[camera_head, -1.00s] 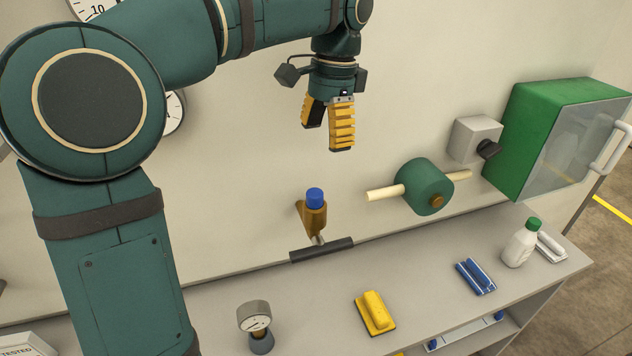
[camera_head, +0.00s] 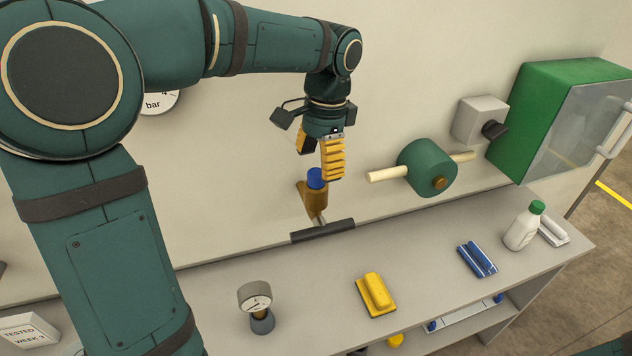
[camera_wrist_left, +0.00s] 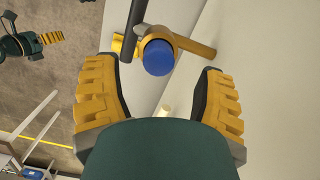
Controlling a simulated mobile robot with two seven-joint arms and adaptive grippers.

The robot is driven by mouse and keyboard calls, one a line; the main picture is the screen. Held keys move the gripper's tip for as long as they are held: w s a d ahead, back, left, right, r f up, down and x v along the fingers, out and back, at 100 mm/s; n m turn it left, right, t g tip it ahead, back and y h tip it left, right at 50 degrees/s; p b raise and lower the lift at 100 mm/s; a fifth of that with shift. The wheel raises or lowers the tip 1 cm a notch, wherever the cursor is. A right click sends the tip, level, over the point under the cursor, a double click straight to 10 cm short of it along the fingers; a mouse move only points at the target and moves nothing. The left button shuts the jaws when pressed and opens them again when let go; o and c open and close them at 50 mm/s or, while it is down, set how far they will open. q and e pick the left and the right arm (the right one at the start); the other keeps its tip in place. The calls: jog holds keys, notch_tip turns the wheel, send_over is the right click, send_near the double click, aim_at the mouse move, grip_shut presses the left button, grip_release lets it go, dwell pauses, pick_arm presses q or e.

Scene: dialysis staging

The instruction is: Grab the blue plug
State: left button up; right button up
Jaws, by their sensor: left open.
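The blue plug (camera_head: 316,178) sits in the top of a brass pipe fitting (camera_head: 314,203) on the wall above the bench. My left gripper (camera_head: 318,165) points down, just above and around the plug's height in the head view, one yellow finger partly overlapping it. In the left wrist view the plug (camera_wrist_left: 158,57) shows as a round blue cap ahead of the fingers, roughly midway between the two open yellow fingers (camera_wrist_left: 160,95). I cannot tell whether a finger touches it.
A dark bar handle (camera_head: 322,231) sticks out below the fitting. A green reel on a pale rod (camera_head: 427,167) is to the right. The bench (camera_head: 320,275) holds a gauge (camera_head: 255,299), a yellow brush (camera_head: 376,293), a blue brush (camera_head: 477,259) and a white bottle (camera_head: 524,227).

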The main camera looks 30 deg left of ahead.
aim_at(316, 172)
pick_arm(q)
jog(key=f, duration=0.3)
jog(key=shift+s+f, duration=0.15)
jog(key=shift+s, duration=0.15)
jog(key=c, duration=1)
